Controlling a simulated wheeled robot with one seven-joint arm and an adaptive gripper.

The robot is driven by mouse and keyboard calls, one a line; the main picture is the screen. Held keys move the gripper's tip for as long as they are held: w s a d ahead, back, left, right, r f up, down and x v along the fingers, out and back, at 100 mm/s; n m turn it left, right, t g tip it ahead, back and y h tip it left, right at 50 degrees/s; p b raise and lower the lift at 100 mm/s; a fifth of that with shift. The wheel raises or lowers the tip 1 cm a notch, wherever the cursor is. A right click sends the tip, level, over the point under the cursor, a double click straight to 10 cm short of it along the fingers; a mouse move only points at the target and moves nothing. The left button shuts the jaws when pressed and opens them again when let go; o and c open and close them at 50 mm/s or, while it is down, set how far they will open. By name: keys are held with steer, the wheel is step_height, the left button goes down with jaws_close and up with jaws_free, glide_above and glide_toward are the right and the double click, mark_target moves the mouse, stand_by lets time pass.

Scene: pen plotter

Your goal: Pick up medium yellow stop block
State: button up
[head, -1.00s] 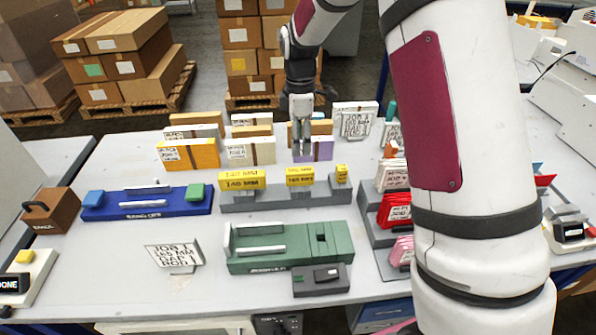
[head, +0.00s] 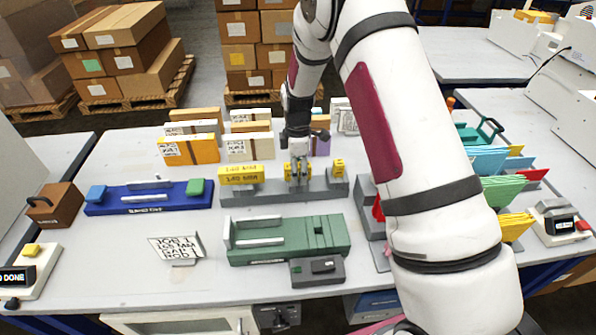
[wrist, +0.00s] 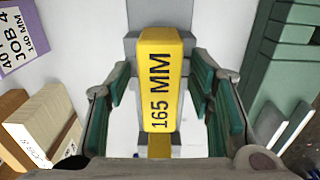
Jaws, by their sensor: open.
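The medium yellow stop block, marked 165 MM, fills the middle of the wrist view (wrist: 160,85). In the head view it is the middle of three yellow blocks on a grey rack (head: 262,194), partly hidden by my gripper (head: 298,172). My gripper is open, and its fingers with green pads stand on both sides of the block in the wrist view (wrist: 162,115), with gaps left and right. The larger yellow block (head: 240,175) sits left on the rack and the smallest yellow block (head: 338,168) right.
A green plotter fixture (head: 290,240) lies in front of the rack and a blue fixture (head: 150,197) to its left. Rows of boxes (head: 190,150) stand behind. A job card (head: 176,247) stands at the front left. Coloured folders (head: 505,190) are at right.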

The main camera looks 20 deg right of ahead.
steer(key=shift+c, duration=0.5)
jaws_close()
